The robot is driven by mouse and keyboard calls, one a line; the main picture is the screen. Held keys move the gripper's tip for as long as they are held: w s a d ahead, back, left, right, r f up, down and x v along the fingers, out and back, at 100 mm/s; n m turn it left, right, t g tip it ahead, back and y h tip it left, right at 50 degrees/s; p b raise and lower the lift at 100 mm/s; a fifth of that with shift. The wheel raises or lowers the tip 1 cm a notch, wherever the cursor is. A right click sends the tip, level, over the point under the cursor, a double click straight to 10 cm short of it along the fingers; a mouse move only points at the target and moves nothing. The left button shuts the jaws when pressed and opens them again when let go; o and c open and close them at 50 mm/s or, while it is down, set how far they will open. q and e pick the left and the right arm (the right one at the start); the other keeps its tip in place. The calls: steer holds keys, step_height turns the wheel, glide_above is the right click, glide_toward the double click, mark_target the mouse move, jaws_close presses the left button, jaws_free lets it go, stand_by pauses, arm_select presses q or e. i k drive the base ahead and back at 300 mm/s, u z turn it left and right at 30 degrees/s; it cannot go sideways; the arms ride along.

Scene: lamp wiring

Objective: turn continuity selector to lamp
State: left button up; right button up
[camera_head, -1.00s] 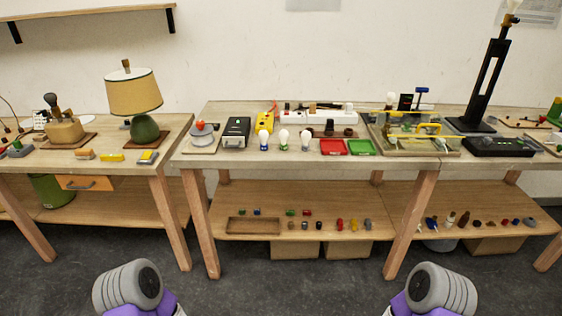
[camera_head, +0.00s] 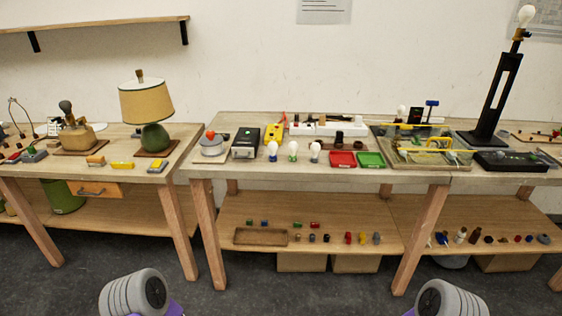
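A black box with a pale top (camera_head: 246,142) stands near the left end of the middle workbench. Left of it is a round grey device with a red top (camera_head: 212,141) on a board. I cannot tell which of these, if either, is the continuity selector; any markings are too small to read. A table lamp with a yellow shade and green base (camera_head: 146,102) stands on the left bench. A tall black lamp with a bare bulb (camera_head: 502,85) stands at the right. Neither of my grippers shows; only parts of my arms are at the bottom edge.
Three bulbs (camera_head: 293,151) stand near the middle bench's front edge, beside red (camera_head: 342,160) and green (camera_head: 370,160) trays. A yellow meter-like tool (camera_head: 273,132) and a white power strip (camera_head: 340,129) lie behind. The lower shelf (camera_head: 398,209) holds small parts. Dark floor lies in front.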

mark_target(499, 156)
steer(key=z, duration=1.45)
